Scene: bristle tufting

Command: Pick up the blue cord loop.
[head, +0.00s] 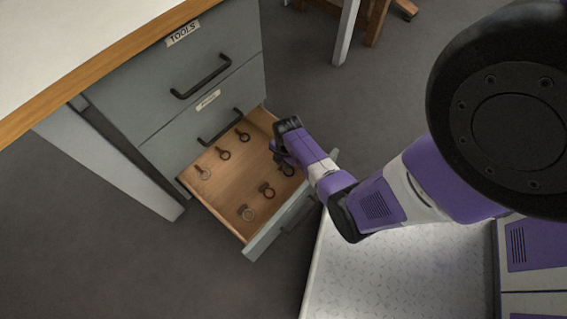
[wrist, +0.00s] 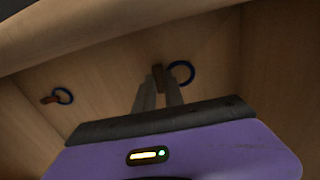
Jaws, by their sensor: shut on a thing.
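In the wrist view a blue cord loop (wrist: 181,72) shows just right of my fingertips, with its brown tab between them. My gripper (wrist: 158,80) is shut on that tab, and the ring stands free to the right. A second blue ring with a brown tab (wrist: 63,95) lies to the left on the wooden surface. In the head view my gripper (head: 277,152) is inside the open drawer. A dark ring (head: 287,170) shows beside it, partly hidden by my gripper. I cannot tell whether the held loop touches the drawer floor.
The open drawer (head: 229,178) holds several other small rings with tabs. Its front panel (head: 262,238) and side walls stand around my gripper. Closed drawers and a desk top (head: 70,40) rise at the left. Open floor (head: 330,110) lies beyond.

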